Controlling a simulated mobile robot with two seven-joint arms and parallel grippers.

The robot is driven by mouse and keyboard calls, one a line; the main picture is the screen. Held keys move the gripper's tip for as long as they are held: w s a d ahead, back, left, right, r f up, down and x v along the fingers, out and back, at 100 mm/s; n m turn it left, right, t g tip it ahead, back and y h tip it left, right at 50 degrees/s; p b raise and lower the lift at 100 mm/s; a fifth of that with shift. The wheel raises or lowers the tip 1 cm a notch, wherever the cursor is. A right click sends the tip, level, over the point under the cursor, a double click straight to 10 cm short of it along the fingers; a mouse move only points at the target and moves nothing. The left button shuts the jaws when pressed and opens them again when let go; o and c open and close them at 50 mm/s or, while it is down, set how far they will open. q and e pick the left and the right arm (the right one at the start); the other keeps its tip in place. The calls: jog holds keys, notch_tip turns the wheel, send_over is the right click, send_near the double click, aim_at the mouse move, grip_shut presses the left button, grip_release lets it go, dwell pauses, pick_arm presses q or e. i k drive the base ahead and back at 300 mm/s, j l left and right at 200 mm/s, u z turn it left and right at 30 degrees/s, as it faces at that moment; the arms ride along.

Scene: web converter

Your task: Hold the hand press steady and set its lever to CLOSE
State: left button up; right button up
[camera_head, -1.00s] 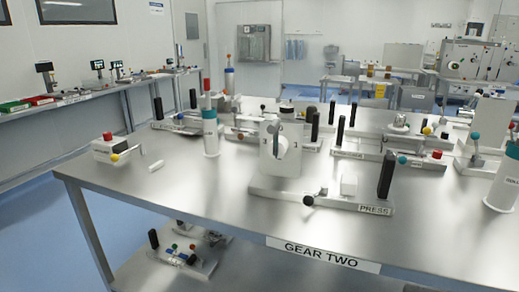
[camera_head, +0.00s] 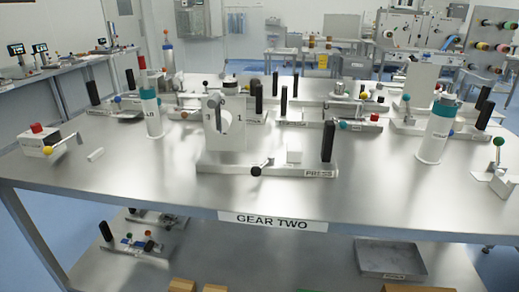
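The hand press (camera_head: 225,168) stands near the front edge of the table marked GEAR TWO. It has a flat grey base with a PRESS label (camera_head: 319,173) at its right end. A tall black handle (camera_head: 328,141) stands upright at the right of the base. A short lever with a black ball knob (camera_head: 256,171) sits at the front middle of the base. A small white block (camera_head: 294,150) is beside it. I cannot read a CLOSE mark. Neither of my grippers is in view.
The steel table (camera_head: 120,180) has free room in front of the press. A white upright plate (camera_head: 226,125) stands just behind it. White cylinders with teal tops stand left (camera_head: 151,113) and right (camera_head: 436,130). Several other lever fixtures fill the back. A lower shelf (camera_head: 300,262) holds a tray (camera_head: 390,258).

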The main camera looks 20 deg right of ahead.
aim_at(255, 171)
jog(key=i+l, duration=0.15)
jog(key=l, duration=0.25)
jog(key=i+l+z, duration=0.15)
jog(key=l, duration=0.3)
jog(key=i+l, duration=0.1)
jog(key=l, duration=0.3)
jog(key=k+j, duration=0.15)
jog(key=k, duration=0.3)
jog(key=i+l, duration=0.2)
jog(key=i, duration=0.3)
jog(key=l+z, duration=0.05)
